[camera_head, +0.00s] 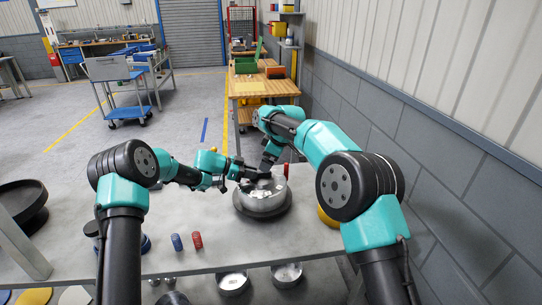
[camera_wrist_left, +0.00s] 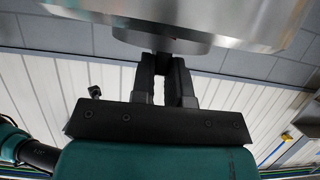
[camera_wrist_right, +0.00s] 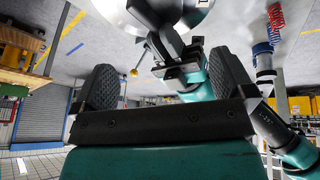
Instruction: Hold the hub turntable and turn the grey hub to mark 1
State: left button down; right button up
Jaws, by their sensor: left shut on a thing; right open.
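The hub turntable (camera_head: 262,205) is a round silver drum on a wider dark base on the table. My left gripper (camera_head: 258,175) is over its top. In the left wrist view my left gripper (camera_wrist_left: 163,65) is shut at the grey hub (camera_wrist_left: 190,46), a smaller dark disc against the silver turntable (camera_wrist_left: 250,22); its fingertips partly hide the hub. My right gripper (camera_wrist_right: 165,90) is open and empty, apart from the turntable, on its far side in the head view. In the right wrist view the turntable (camera_wrist_right: 112,8) is cut off at the top, with a dark mark on a pale label.
A red cylinder (camera_head: 286,170) stands behind the turntable. A blue (camera_head: 177,242) and a red ribbed cylinder (camera_head: 197,240) stand at the front. A yellow round thing (camera_head: 326,217) is partly hidden by my right arm. Silver bowls (camera_head: 232,283) sit below the front edge. The table (camera_head: 205,215) left of the turntable is clear.

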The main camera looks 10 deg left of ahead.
aim_at(259, 179)
jog(key=x, duration=1)
jog(key=shift+a+f, duration=0.1)
jog(key=shift+f, duration=0.25)
jog(key=shift+c, duration=0.5)
jog(key=c, duration=1)
jog(key=o, duration=1.1)
jog(key=shift+r, duration=0.1)
jog(key=v, duration=1.2)
